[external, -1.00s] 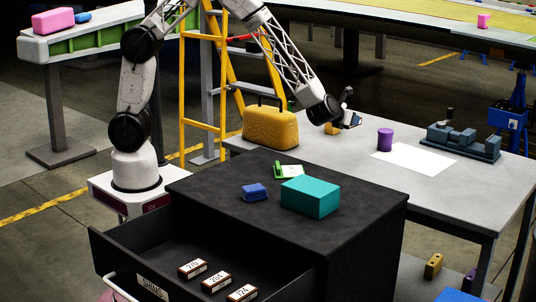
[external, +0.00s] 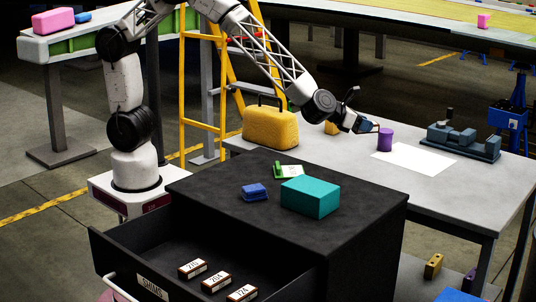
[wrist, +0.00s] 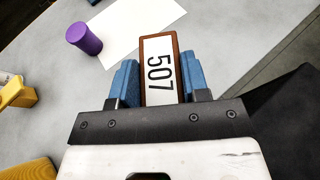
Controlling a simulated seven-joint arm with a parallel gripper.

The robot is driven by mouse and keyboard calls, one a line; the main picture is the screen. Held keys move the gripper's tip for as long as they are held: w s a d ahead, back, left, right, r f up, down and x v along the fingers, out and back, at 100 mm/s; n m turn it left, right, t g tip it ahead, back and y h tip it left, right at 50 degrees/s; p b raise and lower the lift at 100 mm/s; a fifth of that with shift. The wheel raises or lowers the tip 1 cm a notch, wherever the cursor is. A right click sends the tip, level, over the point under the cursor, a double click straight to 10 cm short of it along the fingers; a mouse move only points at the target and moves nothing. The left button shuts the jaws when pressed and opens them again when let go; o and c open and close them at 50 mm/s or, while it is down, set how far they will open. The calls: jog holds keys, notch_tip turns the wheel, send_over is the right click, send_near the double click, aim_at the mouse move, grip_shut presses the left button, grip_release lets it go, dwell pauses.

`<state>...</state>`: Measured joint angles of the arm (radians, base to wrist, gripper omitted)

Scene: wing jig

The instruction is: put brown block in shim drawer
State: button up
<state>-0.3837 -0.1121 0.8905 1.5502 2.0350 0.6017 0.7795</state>
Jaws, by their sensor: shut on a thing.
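My gripper (external: 369,127) hangs above the grey table, left of the purple cylinder in the external view. In the wrist view, its blue fingers (wrist: 160,84) are shut on a brown block (wrist: 160,42) with a white face marked 507. The block is too small to make out clearly in the external view. The shim drawer (external: 115,240), labelled SHIMS, stands open at the front of the black cabinet. Several centimetres apart, three brown blocks with white number labels (external: 216,281) lie inside it.
On the cabinet top (external: 240,215) are a teal box (external: 310,197), a blue block (external: 254,192) and a green-and-white item (external: 288,170). A purple cylinder (external: 385,139), white sheet (external: 415,159), blue-grey fixture (external: 462,141) and yellow case (external: 270,128) stand on the table. The drawer's left part is clear.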

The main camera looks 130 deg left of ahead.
jog(key=w+d+r+m+t+h, duration=0.2)
jog(key=w+d+m+h, duration=0.1)
jog(key=d, duration=1)
jog(key=w+d+r+m+t+h, duration=0.2)
jog(key=w+d+r+m+h, duration=0.1)
jog(key=d, duration=1.1)
jog(key=w+d+r+m+t+h, duration=0.1)
jog(key=w+d+r+m+h, duration=0.2)
jog(key=d, duration=1)
jog(key=shift+d+m+t+h, duration=0.25)
jog(key=shift+m+t+h, duration=0.15)
jog(key=shift+m+h, duration=0.65)
jog(key=s+f+n+y, duration=0.1)
jog(key=s+f, duration=0.3)
jog(key=s, duration=0.9)
jog(key=s+a+f+n+y, duration=0.1)
jog(key=s+f, duration=0.4)
jog(key=s, duration=0.9)
jog(key=s+a+f+n+g+y, duration=0.1)
jog(key=s+f, duration=0.4)
jog(key=s, duration=0.8)
jog(key=shift+s+a+n+y, duration=0.15)
jog(key=shift+n+y, duration=0.3)
jog(key=shift+y, duration=0.15)
jog(key=shift+s+a+n+y, duration=0.1)
jog(key=shift+n+y, duration=0.3)
jog(key=shift+y, duration=0.15)
jog(key=shift+w, duration=0.1)
